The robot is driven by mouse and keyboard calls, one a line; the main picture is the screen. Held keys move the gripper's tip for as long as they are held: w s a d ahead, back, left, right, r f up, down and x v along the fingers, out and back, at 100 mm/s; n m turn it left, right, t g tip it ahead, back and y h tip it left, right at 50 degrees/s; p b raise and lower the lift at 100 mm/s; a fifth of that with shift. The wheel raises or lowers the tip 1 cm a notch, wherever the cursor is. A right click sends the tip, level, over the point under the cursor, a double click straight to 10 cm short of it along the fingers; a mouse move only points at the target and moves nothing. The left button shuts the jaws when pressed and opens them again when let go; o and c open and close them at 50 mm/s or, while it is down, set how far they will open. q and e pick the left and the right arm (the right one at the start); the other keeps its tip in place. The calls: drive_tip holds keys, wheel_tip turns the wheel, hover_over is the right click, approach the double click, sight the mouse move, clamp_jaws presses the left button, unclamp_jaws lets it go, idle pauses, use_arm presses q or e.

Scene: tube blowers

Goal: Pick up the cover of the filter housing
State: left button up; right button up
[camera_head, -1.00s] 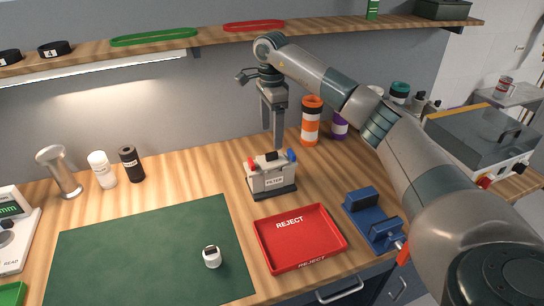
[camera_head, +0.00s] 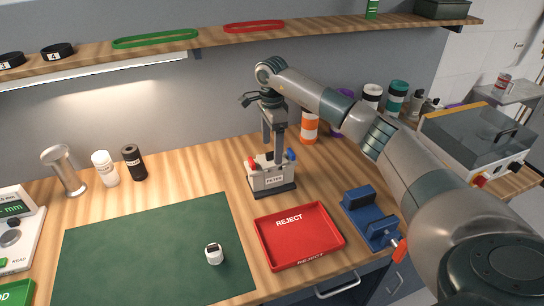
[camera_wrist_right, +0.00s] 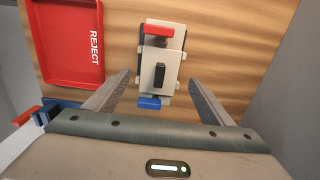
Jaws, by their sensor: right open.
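The filter housing (camera_head: 272,181) is a light grey box labelled FILTER on a dark base, standing on the wooden bench. Its cover (camera_wrist_right: 159,73) is a pale plate with a dark upright handle in the middle, seen from above in the right wrist view. A red part (camera_wrist_right: 158,30) and a blue part (camera_wrist_right: 150,102) sit at the housing's two ends. My right gripper (camera_head: 273,153) points down right over the housing, its fingers at about the height of the cover's top. In the wrist view its two fingers are apart, with nothing between them clearly held. My left gripper is not in view.
A red REJECT tray (camera_head: 300,238) lies in front of the housing, with a blue vise (camera_head: 371,218) to its right. A green mat (camera_head: 150,255) carries a small white item (camera_head: 214,254). An orange-and-white container (camera_head: 309,127) stands behind. A shelf (camera_head: 210,38) runs above.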

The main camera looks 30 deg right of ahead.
sight(272, 152)
wheel_tip(272, 152, down, 3)
drive_tip(key=shift+s+r+p, duration=0.1)
drive_tip(key=shift+r+p, duration=0.1)
drive_tip(key=shift+p, duration=0.55)
drive_tip(key=shift+f, duration=0.3)
drive_tip(key=shift+c, duration=0.6)
drive_tip(key=c, duration=1.2)
drive_tip(key=shift+r, duration=0.15)
